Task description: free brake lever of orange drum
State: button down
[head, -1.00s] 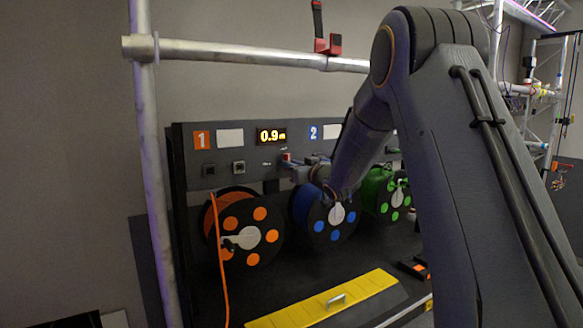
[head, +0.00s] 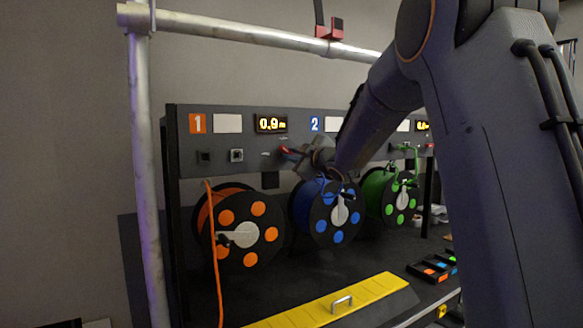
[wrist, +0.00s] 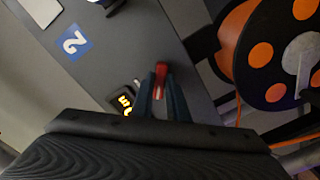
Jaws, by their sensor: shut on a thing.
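The orange drum (head: 240,228) hangs below the panel under the number 1 plate, with orange dots and a pale crank; it also shows in the wrist view (wrist: 272,52) at upper right. A red brake lever (wrist: 161,72) stands on the panel right of the lit display. My gripper (wrist: 162,95) is shut on this lever, its red end showing between the two fingertips. In the head view my gripper (head: 291,153) is at the panel face, above and between the orange and blue drums. Much of the lever is hidden by the fingers.
The panel (head: 227,165) carries a display (head: 270,124) reading 0.9. A blue drum (head: 328,215) and a green drum (head: 390,196) hang to the right. An orange cable (head: 213,255) runs down from the orange drum. A yellow cover (head: 330,305) lies in front. A truss post (head: 147,170) stands left.

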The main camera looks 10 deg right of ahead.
jog(key=shift+n+b, duration=4.1)
jog(key=shift+b, duration=0.2)
jog(key=shift+a, duration=0.1)
jog(key=c, duration=1.7)
grip_release()
jog(key=shift+s, duration=0.1)
